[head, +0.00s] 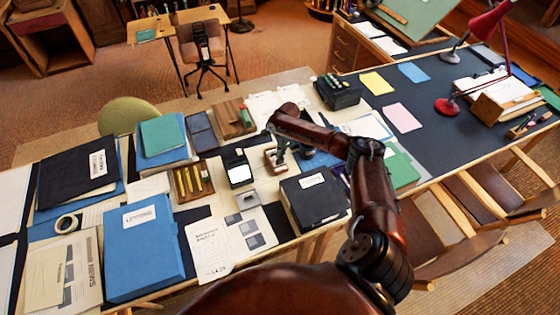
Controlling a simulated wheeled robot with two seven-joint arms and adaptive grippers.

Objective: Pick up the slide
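A small grey square piece (248,199) that looks like the slide lies on the desk, just below a black device with a bright white window (239,174). It is too small to be sure of. My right arm reaches in from the bottom right and bends left over the desk. My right gripper (276,150) is above and right of the grey piece, apart from it, near a small wooden stand. Its dark fingers blend with the dark items behind, so their opening is unclear. My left gripper is not in view.
A black box (313,198) stands right of the grey piece. A wooden tray of yellow sticks (193,182) and a blue folder (145,247) lie left. A printed sheet (215,248) is in front. A red lamp (447,106) stands on the far right desk.

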